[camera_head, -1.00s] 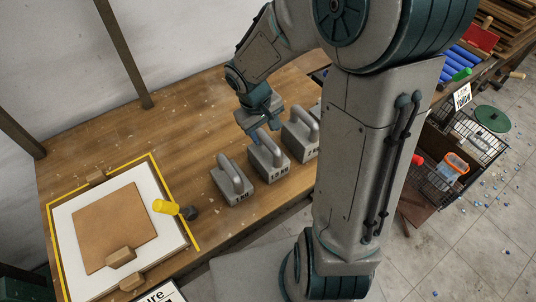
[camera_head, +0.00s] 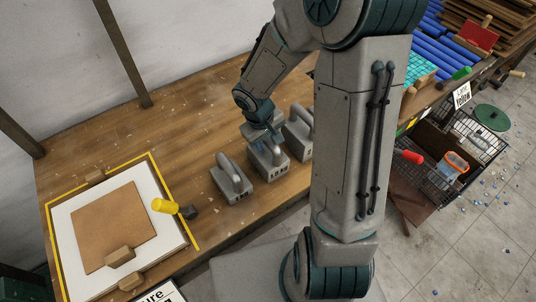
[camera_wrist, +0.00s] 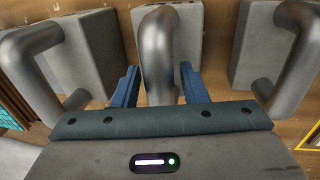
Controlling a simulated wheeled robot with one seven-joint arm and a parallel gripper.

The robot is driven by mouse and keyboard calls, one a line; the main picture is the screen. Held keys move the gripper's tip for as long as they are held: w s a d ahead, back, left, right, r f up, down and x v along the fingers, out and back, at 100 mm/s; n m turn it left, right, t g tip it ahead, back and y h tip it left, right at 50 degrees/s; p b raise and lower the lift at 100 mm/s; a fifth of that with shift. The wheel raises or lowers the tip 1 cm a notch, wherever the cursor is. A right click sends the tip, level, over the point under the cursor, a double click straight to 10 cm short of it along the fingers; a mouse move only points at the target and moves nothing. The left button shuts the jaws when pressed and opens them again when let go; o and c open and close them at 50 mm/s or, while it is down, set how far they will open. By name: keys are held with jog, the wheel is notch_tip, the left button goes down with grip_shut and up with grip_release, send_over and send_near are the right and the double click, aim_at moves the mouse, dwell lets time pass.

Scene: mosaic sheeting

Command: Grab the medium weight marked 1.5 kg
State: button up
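Three grey weights with loop handles stand in a row on the wooden table: a small one (camera_head: 231,184), a middle one (camera_head: 268,163) and a larger one (camera_head: 298,134), partly behind my arm. Their front markings are too small to read. My gripper (camera_head: 263,132) is at the handle of the middle weight. In the wrist view, my gripper (camera_wrist: 159,88) is open, with one blue finger on each side of the middle weight's handle (camera_wrist: 157,45). Gaps show between the fingers and the handle. The weight still stands on the table.
The neighbouring weights stand close on both sides. A wire basket (camera_head: 482,150) is at the right. The table behind the weights is clear.

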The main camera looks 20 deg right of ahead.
grip_shut()
jog(key=shift+w+r, duration=0.1)
dwell(1.1)
